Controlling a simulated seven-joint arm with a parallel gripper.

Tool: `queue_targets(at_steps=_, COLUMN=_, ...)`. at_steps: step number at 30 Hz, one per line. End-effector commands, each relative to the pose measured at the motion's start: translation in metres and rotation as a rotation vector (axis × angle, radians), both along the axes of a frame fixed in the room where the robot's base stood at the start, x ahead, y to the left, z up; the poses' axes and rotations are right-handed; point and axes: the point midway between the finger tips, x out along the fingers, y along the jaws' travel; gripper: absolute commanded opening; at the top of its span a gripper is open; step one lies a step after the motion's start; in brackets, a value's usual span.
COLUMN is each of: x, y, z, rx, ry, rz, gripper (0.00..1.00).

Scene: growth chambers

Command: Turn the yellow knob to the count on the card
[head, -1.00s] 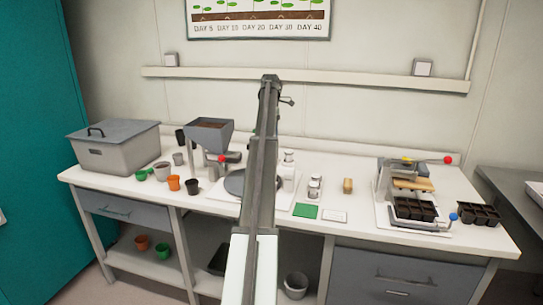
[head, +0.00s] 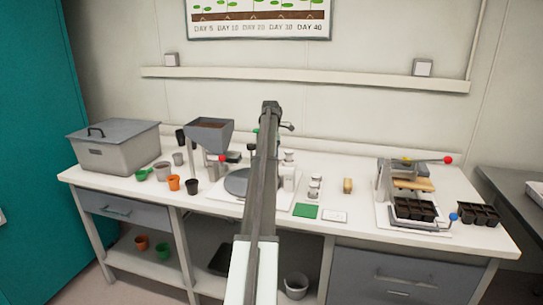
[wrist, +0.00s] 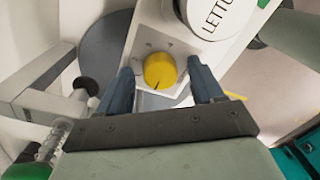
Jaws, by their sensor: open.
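My gripper (wrist: 163,78) is open, one finger on each side of the knob. I cannot tell whether either finger touches it. In the head view my arm hides the knob and the gripper. A small white card (head: 334,216) lies on the bench; its print is too small to read.
A container labelled "LETTU..." (wrist: 212,14) stands close beyond the knob. A grey round plate (head: 237,182) and a hopper (head: 209,137) are left of my arm. A green square (head: 305,211) lies right of it. A seed-tray press (head: 412,190) stands at the right.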

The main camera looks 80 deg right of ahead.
Motion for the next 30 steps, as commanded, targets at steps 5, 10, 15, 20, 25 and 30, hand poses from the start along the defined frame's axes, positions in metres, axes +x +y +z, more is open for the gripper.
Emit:
queue_targets(at_steps=5, x=0.0000, y=0.0000, z=0.0002, rx=0.000, ry=0.000, rz=0.000, gripper=0.60)
queue_targets(at_steps=10, x=0.0001, y=-0.0001, z=0.0004, rx=0.000, ry=0.000, rz=0.000, gripper=0.44)
queue_targets(at_steps=15, x=0.0001, y=0.0000, z=0.0004, rx=0.000, ry=0.000, rz=0.000, gripper=0.27)
queue_targets(at_steps=20, x=0.0000, y=0.0001, z=0.0005, rx=0.000, ry=0.000, rz=0.000, gripper=0.12)
queue_targets(at_steps=25, x=-0.0001, y=0.0001, z=0.0005, rx=0.000, ry=0.000, rz=-0.006, gripper=0.11)
queue_targets(at_steps=30, x=-0.0002, y=0.0002, z=0.0006, rx=0.001, ry=0.000, rz=-0.048, gripper=0.11)
